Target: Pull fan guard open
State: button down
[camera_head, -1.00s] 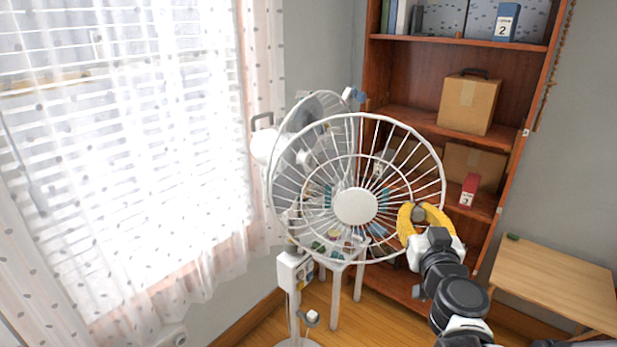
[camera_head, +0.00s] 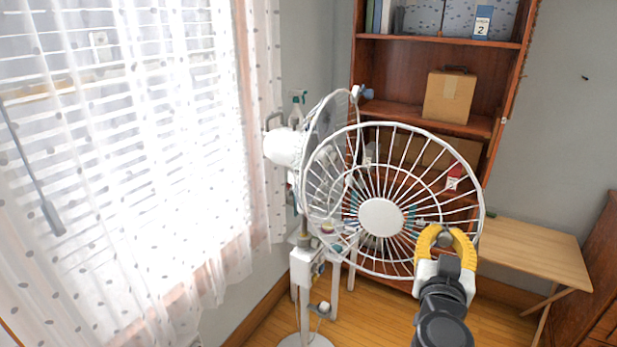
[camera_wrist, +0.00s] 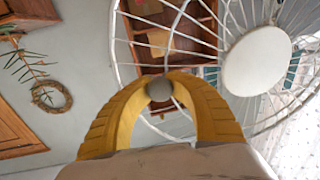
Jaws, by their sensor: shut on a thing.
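A white standing fan (camera_head: 285,147) stands left of centre in the head view. Its round wire front guard (camera_head: 381,216) is swung out from the rear part, with a clear gap between them on the right side. The guard's pale centre disc also shows in the wrist view (camera_wrist: 257,61). My gripper (camera_head: 445,236) has yellow fingers and is at the guard's lower right rim. In the wrist view the fingers (camera_wrist: 168,88) close around a grey round knob at the guard's edge.
A brown bookshelf (camera_head: 487,125) with boxes stands behind the fan. A light wooden table (camera_head: 530,255) is at the right. A window with dotted sheer curtains (camera_head: 170,150) fills the left. Wooden floor is open in front of the fan.

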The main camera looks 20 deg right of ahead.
aim_at(456, 183)
jog(key=c, duration=1.5)
grip_release()
jog(key=shift+d, duration=0.1)
jog(key=shift+r, duration=5)
